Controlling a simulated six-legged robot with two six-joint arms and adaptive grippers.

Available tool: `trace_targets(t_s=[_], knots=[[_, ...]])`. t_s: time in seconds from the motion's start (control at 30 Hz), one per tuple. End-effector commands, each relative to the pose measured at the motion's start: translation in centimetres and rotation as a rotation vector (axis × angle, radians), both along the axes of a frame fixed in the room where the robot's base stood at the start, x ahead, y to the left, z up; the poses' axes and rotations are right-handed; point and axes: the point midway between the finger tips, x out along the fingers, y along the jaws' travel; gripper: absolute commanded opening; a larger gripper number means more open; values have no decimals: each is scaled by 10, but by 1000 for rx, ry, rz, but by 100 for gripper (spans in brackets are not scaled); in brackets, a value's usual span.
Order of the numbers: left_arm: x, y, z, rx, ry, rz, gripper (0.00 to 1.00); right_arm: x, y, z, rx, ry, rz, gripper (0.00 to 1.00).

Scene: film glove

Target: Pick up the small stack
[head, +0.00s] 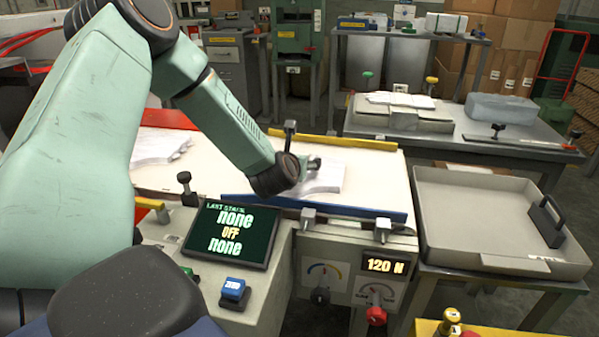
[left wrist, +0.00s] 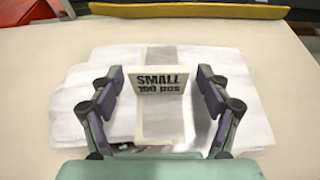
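The small stack (left wrist: 75,95) is a pile of thin white sheets with a grey band around it and an upright tag reading "SMALL 100 pcs" (left wrist: 160,83). In the head view the stack (head: 328,178) lies on the cream work surface (head: 375,180), partly hidden by my left arm. My left gripper (left wrist: 160,90) is above the stack with its fingers spread, one on each side of the tag. I cannot tell whether the fingers touch the sheets. In the head view the left gripper (head: 308,166) is mostly hidden behind the wrist. My right gripper is not in view.
Another white stack (head: 160,147) lies left on the surface. A blue bar (head: 370,212) edges the front and a yellow bar (head: 345,140) the back. A grey tray (head: 470,257) with a black handle stands right. A screen (head: 231,234) reads "none OFF none"; a display (head: 385,266) reads "120 N".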

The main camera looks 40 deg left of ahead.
Motion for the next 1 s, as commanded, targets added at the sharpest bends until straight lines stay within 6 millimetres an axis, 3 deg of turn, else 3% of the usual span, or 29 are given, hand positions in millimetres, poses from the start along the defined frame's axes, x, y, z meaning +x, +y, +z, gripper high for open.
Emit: trace_targets(t_s=[0.63,1.0], knots=[[0,2,0,0,-1,2,19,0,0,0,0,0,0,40],[0,2,7,0,-4,3,18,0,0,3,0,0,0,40]])
